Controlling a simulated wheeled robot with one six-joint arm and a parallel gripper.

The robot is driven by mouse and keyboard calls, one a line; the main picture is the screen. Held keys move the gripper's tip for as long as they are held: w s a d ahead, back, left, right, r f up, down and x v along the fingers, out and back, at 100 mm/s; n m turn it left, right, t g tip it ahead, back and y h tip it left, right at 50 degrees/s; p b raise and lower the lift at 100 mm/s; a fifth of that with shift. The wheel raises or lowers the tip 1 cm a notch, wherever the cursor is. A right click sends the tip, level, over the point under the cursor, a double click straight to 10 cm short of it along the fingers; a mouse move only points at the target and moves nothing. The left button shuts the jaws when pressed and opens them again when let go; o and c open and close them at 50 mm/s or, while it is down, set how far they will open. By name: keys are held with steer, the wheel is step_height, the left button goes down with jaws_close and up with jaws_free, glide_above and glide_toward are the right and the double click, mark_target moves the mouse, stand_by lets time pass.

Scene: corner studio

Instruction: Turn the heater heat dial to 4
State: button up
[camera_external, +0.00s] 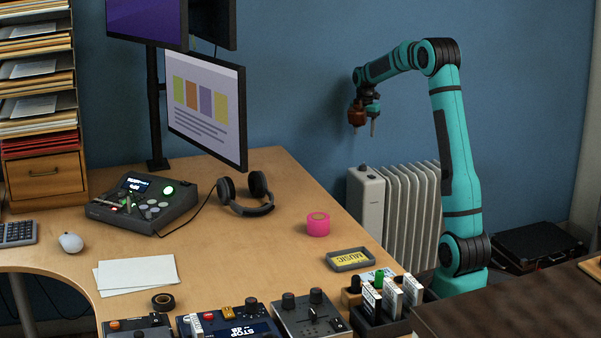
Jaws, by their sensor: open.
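The heater (411,205) is a white finned radiator on the floor behind the desk's right edge. Its control box (366,201) is at its left end. A small dark dial (362,168) shows on top of the box; its setting is too small to read. My gripper (364,128) hangs in the air above the control box, fingers pointing down, open and apart from the dial. Nothing shows between its fingers. My arm's lower part covers the heater's right end.
The desk (290,220) holds headphones (248,194), a pink tape roll (318,224), a tray (349,259) and several control boxes. A monitor (207,112) stands left of my gripper. A dark case (538,246) lies right of my arm. The air around my gripper is clear.

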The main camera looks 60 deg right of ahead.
mark_target(363, 164)
step_height(363, 164, down, 14)
steer(key=shift+f, duration=0.1)
stand_by(0.4)
steer(key=c, duration=1)
